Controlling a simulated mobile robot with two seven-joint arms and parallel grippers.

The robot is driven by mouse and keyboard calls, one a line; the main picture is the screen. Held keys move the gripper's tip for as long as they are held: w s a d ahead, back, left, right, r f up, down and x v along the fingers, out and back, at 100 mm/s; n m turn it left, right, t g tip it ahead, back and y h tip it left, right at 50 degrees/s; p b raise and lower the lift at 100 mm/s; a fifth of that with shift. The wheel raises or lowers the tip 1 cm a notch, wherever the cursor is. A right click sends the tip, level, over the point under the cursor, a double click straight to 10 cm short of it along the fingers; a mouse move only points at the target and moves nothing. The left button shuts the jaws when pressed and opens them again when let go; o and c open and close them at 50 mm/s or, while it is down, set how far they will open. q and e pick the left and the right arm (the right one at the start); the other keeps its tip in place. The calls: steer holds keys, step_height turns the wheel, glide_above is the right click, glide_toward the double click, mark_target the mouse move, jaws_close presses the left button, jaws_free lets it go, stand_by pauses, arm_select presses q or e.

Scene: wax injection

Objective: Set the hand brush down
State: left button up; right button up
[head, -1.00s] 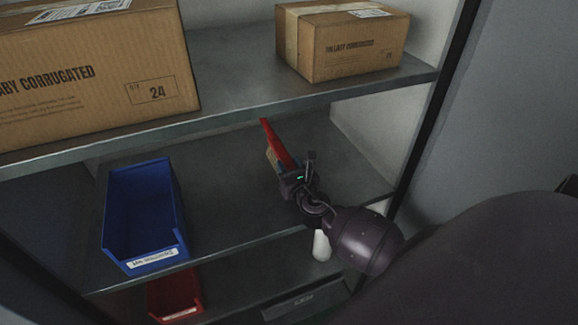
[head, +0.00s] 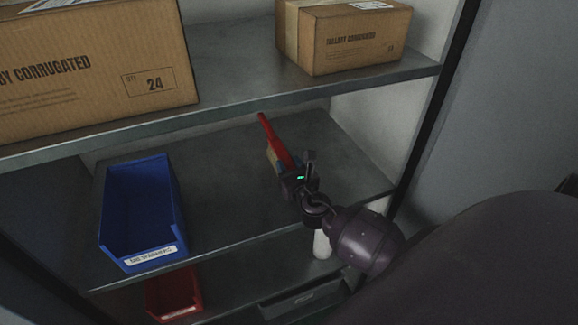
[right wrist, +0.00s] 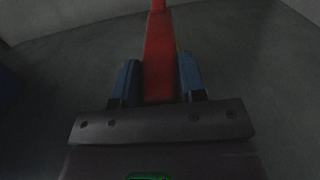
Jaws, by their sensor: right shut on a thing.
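The hand brush (head: 273,140) has a red body and handle, with pale tan bristles showing on its left side in the head view. My right gripper (head: 289,174) is shut on it, over the middle shelf (head: 228,160). In the right wrist view the red brush (right wrist: 159,58) runs away from me between the two blue fingertips of the gripper (right wrist: 158,80). I cannot tell whether the brush touches the shelf. My left gripper is not in view.
A blue bin (head: 140,215) stands at the left of the same shelf. Cardboard boxes (head: 350,38) sit on the shelf above (head: 235,70), whose front edge overhangs. A red bin (head: 173,292) and a white bottle-like thing (head: 321,245) are below. Shelf between bin and brush is clear.

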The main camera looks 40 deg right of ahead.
steer(key=shift+s+f, duration=0.2)
steer(key=shift+f, duration=0.45)
jaws_close()
steer(key=o, duration=1.2)
jaws_free()
steer(key=shift+a+f, duration=0.1)
steer(key=shift+s, duration=0.1)
steer(key=v, duration=0.9)
steer(key=shift+s+b, duration=0.2)
steer(key=shift+b, duration=0.2)
steer(key=shift+s+a, duration=0.1)
steer(key=shift+s, duration=0.4)
steer(key=shift+r, duration=0.45)
